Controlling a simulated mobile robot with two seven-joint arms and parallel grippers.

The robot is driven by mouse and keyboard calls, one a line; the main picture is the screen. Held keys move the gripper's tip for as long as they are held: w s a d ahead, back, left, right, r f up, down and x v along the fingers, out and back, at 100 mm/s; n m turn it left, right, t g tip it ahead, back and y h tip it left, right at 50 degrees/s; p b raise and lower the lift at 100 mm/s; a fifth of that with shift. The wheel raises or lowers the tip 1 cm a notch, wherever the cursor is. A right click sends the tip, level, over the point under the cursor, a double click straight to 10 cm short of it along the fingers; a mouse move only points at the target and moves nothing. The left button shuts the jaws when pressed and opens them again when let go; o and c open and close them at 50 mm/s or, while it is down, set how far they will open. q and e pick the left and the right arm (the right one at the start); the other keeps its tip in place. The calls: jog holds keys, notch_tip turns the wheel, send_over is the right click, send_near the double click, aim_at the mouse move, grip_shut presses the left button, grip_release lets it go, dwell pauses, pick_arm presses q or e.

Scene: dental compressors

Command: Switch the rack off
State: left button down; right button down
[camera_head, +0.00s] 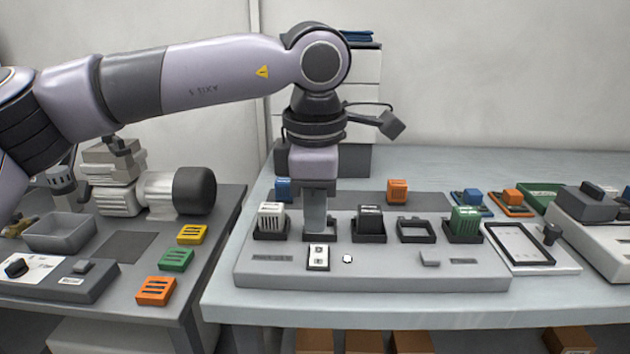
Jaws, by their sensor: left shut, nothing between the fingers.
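The grey rack (385,275) lies on the right-hand bench, with a row of dark sockets along its top. A white module (271,216), a black module (369,218) and a green module (465,220) sit in sockets, and one socket (415,231) is empty. A small pale switch plate (318,257) with dark marks is on the rack's front part, beside a round white light or button (347,259). My left gripper (317,229) points down, shut and empty, just behind the switch plate. It hides most of the second socket; contact cannot be told. My right gripper is out of view.
Orange (397,191) and blue (283,189) modules stand behind the rack. A framed tray (520,245) and a grey device (592,217) are at right. The left bench holds a motor (178,193), a grey bin (60,232) and coloured modules. A gap separates the benches.

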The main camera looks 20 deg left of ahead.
aim_at(315, 260)
pick_arm(q)
jog(key=f, duration=0.3)
jog(key=shift+w+f, duration=0.2)
jog(key=shift+f, duration=0.15)
jog(key=shift+w+a+f+g+p, duration=0.15)
jog(key=shift+g+p, duration=0.25)
jog(key=shift+p, duration=0.2)
jog(key=shift+f, duration=0.35)
jog(key=shift+s+d+f, duration=0.1)
jog(key=shift+s+d, duration=0.1)
jog(key=shift+s, duration=0.35)
jog(key=shift+s+d, duration=0.1)
jog(key=shift+s, duration=0.25)
